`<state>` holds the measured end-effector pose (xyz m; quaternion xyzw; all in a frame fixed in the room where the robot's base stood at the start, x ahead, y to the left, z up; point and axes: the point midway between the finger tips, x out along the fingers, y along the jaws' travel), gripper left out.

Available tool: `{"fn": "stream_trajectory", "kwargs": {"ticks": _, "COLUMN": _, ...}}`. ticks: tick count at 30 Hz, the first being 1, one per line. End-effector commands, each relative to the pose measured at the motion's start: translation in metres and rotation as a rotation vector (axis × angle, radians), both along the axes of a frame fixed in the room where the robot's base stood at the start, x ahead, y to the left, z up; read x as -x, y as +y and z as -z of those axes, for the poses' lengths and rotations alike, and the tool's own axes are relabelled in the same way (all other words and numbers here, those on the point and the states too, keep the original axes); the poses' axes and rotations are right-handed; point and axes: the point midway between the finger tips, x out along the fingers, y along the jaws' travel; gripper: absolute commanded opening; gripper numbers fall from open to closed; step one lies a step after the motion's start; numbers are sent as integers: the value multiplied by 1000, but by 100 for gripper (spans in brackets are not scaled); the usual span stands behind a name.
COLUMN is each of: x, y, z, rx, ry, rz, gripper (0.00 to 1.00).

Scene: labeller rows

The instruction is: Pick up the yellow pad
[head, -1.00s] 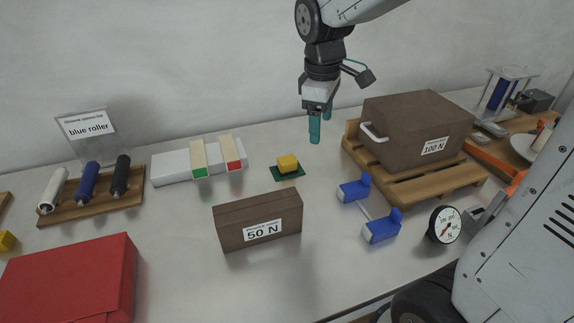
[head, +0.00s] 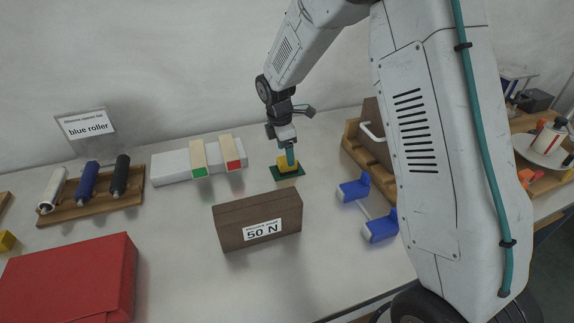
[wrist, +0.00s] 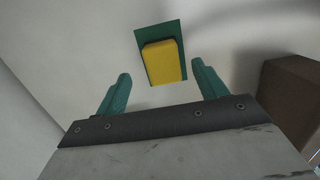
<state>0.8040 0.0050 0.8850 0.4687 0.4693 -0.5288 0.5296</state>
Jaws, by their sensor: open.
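The yellow pad (head: 284,163) is a small block lying on a dark green square base (head: 288,174) on the table. In the wrist view the yellow pad (wrist: 163,62) shows beyond and between my fingertips, with the green base (wrist: 158,31) around its far end. My gripper (wrist: 160,88) is open, one teal finger on each side, with nothing between them. In the head view my gripper (head: 290,156) is right at the pad and covers part of it. I cannot tell from there whether a finger touches it.
A brown 50 N box (head: 257,221) stands in front of the pad. To its left is a white block with green and red ended strips (head: 217,158). Bare table surrounds the green base.

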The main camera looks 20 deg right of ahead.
Motion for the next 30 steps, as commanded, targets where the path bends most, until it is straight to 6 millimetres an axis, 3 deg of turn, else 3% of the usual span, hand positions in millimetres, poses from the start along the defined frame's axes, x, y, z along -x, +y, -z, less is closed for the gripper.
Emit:
{"fn": "stream_trajectory", "kwargs": {"ticks": 7, "x": 4, "y": -4, "z": 36, "rx": 1, "ry": 3, "rz": 0, "gripper": 71}}
{"fn": "stream_trajectory", "kwargs": {"ticks": 16, "x": 4, "y": -5, "z": 42, "rx": 0, "ry": 0, "rz": 1, "gripper": 71}}
{"fn": "stream_trajectory", "kwargs": {"ticks": 17, "x": 4, "y": -5, "z": 42, "rx": 0, "ry": 0, "rz": 1, "gripper": 68}}
{"fn": "stream_trajectory", "kwargs": {"ticks": 22, "x": 4, "y": -5, "z": 42, "rx": 0, "ry": 0, "rz": 1, "gripper": 22}}
{"fn": "stream_trajectory", "kwargs": {"ticks": 30, "x": 4, "y": -5, "z": 41, "rx": 0, "ry": 0, "rz": 1, "gripper": 21}}
